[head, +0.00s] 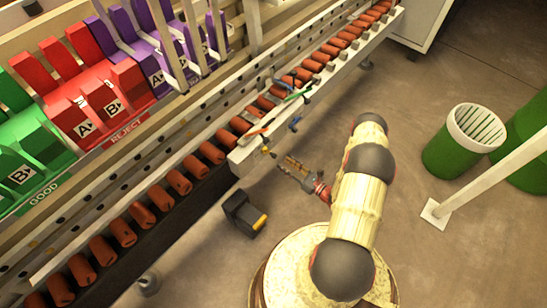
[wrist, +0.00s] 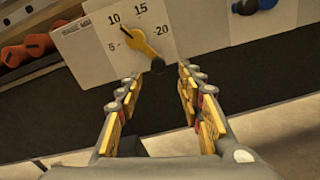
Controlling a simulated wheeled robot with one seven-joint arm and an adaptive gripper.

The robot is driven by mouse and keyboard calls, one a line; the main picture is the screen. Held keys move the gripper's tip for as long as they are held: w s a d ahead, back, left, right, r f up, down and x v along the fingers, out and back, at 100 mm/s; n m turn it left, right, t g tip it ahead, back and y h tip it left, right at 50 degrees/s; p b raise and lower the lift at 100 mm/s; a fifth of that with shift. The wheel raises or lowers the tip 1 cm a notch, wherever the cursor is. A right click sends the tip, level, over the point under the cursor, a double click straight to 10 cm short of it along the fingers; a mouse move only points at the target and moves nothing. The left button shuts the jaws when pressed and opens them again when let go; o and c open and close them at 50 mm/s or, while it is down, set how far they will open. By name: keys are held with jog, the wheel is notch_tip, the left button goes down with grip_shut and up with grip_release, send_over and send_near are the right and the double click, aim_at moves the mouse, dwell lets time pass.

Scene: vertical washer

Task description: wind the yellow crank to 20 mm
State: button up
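In the wrist view the yellow crank (wrist: 146,43) sits on a pale dial plate (wrist: 97,45) marked 5, 10, 15 and 20. Its arm slopes down and right to a dark knob (wrist: 158,66). My gripper (wrist: 160,79) is open and empty, with one finger on each side below the dial. The knob is just beyond the fingertips, between them in the picture; I see no contact. In the head view my gripper (head: 292,166) is in front of the end of the pale beam.
Blue and black handles (wrist: 248,6) stick out right of the dial. Rows of red-brown rollers (head: 150,205) run along the machine. A black box with a yellow patch (head: 244,213) stands on the floor. A green bin (head: 463,142) and white post (head: 490,180) are at right.

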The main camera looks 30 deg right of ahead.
aim_at(274, 155)
jog(key=shift+b+x, duration=1.2)
jog(key=shift+x, duration=2.7)
jog(key=c, duration=0.3)
grip_shut()
